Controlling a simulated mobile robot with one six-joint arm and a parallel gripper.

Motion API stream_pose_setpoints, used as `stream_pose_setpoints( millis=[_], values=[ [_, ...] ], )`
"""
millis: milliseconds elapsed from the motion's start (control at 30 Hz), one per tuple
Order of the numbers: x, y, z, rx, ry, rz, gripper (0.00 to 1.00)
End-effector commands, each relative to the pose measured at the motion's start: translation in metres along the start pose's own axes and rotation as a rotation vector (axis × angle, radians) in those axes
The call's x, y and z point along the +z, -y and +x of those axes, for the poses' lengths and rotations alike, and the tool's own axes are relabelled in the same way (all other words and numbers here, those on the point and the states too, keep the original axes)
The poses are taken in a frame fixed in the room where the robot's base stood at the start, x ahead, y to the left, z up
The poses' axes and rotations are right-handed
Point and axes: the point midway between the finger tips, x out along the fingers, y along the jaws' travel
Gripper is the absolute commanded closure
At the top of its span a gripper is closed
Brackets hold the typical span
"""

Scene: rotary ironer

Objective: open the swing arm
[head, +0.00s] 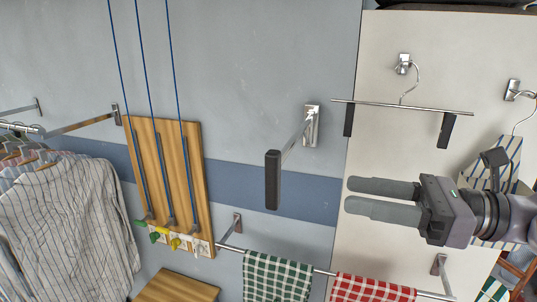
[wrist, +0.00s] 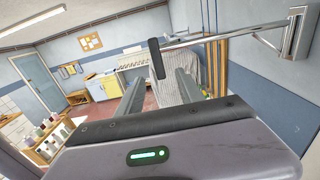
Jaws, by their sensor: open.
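The swing arm (head: 296,140) is a thin metal bar that juts out from a wall bracket (head: 311,125). A dark upright handle (head: 272,180) is at its free end. In the wrist view the bar (wrist: 225,36) runs leftward from its bracket (wrist: 299,32) to the dark handle (wrist: 156,58). My gripper (head: 352,195) is open and empty, to the right of the handle in the head view, with its fingers pointing left. In the wrist view the handle appears just beyond and between my fingertips (wrist: 158,78), with a gap; no contact shows.
A hanger with dark clips (head: 400,106) hangs on the pale panel to the right. Checked towels (head: 277,277) hang on a rail below. A wooden board (head: 170,180) with blue cords and striped shirts (head: 70,220) are at the left. Wall space around the handle is free.

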Motion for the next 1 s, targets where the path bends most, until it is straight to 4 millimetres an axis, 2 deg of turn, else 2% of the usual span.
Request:
stream_pose_setpoints(
  millis=[300,500,700,1000],
  values=[
    [-0.001,-0.003,0.089,0.008,-0.004,0.0,0.56],
    [-0.001,-0.003,0.132,0.007,-0.004,0.001,0.56],
    [-0.003,-0.002,0.159,0.005,-0.005,0.0,0.56],
    [-0.004,-0.002,0.166,0.002,-0.005,0.0,0.56]
  ],
)
